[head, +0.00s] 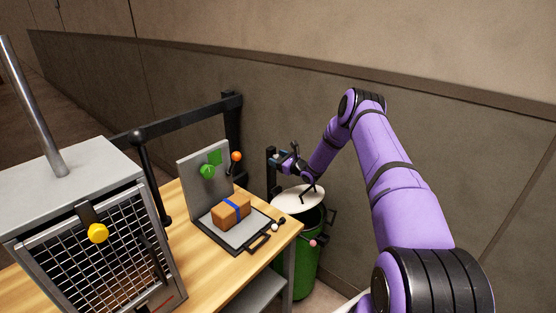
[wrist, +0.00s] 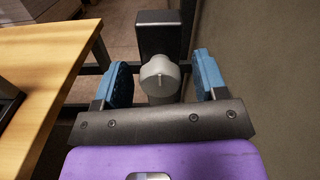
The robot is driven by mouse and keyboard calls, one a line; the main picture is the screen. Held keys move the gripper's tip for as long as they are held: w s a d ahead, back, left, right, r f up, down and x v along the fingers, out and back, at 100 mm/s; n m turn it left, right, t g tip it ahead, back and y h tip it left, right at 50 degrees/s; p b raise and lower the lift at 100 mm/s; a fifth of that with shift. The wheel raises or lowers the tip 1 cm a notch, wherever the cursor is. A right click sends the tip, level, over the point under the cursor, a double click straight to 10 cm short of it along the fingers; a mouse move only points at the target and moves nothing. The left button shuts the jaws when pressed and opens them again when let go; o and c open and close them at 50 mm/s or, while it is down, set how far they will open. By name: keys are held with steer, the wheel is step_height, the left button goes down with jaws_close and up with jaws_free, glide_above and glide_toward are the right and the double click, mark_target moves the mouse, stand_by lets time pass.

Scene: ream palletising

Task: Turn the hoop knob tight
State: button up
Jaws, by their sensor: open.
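In the wrist view a round grey knob (wrist: 160,76) with a raised ridge across its face stands in front of a black box (wrist: 158,32) on a post. My gripper (wrist: 165,82) is open, with one blue finger pad on each side of the knob and a visible gap to both. The ridge looks close to upright. In the head view my gripper (head: 285,158) is beside the black post, above the white lid (head: 300,197) of a green bin (head: 303,268). The knob itself is hidden there. No hoop can be made out clearly.
A wooden table (head: 190,285) holds a wire-fronted cabinet (head: 90,250) with a yellow knob (head: 98,233). A brown package (head: 226,215) with a blue band lies on a grey plate before an upright panel (head: 190,157). A black rail (head: 180,118) runs behind. The wall is close on the right.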

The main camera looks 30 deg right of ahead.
steer(key=c, duration=0.9)
steer(key=shift+c, duration=0.2)
steer(key=shift+m, duration=0.4)
steer(key=m, duration=0.3)
steer(key=shift+d+m, duration=0.1)
steer(key=shift+m, duration=0.3)
steer(key=m, duration=0.4)
steer(key=shift+m, duration=0.3)
steer(key=m, duration=0.8)
steer(key=shift+m, duration=0.3)
